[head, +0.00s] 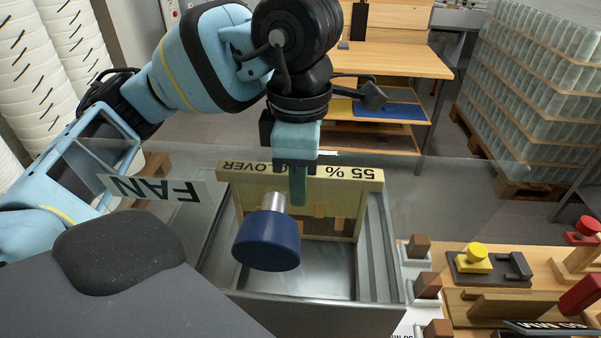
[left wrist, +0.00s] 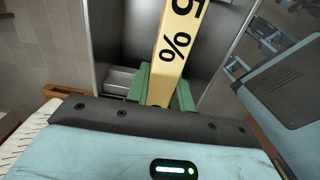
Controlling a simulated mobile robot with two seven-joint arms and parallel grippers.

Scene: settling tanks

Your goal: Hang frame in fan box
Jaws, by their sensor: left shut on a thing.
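The frame (head: 350,178) has a pale yellow top bar marked "55 %" and "OVER", with a wood-coloured panel below it. My left gripper (head: 298,185) points down and is shut on the middle of the top bar. The left wrist view shows its green fingers on both sides of the bar (left wrist: 171,60). The fan box (head: 385,265) is an open metal tank beside a "FAN" label (head: 155,188). The frame's panel shows upright inside the box opening at the far end. I cannot tell whether the bar's ends touch the rims. My right gripper is not in view.
A dark blue knob-like thing (head: 266,245) on a metal stem shows in front of the frame. A wooden bench (head: 440,250) with a yellow knob (head: 477,251) and several blocks stands at the right. Stacked glass jars (head: 530,85) and a wooden shelf (head: 400,60) stand behind.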

